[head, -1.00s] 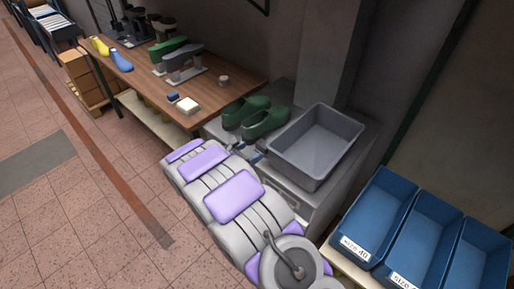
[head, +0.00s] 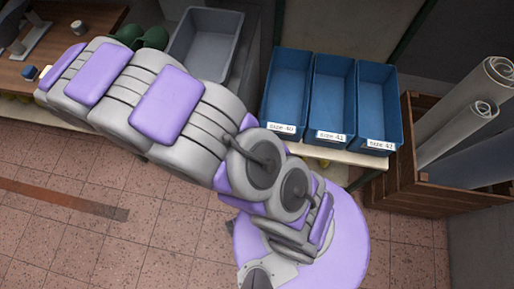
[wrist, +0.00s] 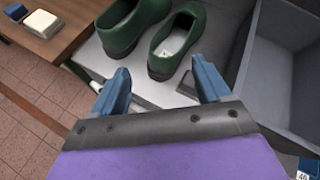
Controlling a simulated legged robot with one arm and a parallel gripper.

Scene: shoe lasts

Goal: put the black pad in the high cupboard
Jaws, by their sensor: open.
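No high cupboard is in view. My gripper (wrist: 163,84) is open and empty in the wrist view, its two blue fingers wide apart. It is over the grey cabinet top (wrist: 88,58), just in front of a pair of green shoes (wrist: 178,42). In the head view my arm stretches to the left, and its jaws cannot be made out there.
A grey bin (head: 205,48) stands beside the shoes. Blue bins (head: 334,97) marked with sizes sit on a shelf. A wooden crate (head: 425,195) holds pale rolls. A cream block (wrist: 41,23) and a blue block (wrist: 14,12) lie on the wooden table (wrist: 70,12).

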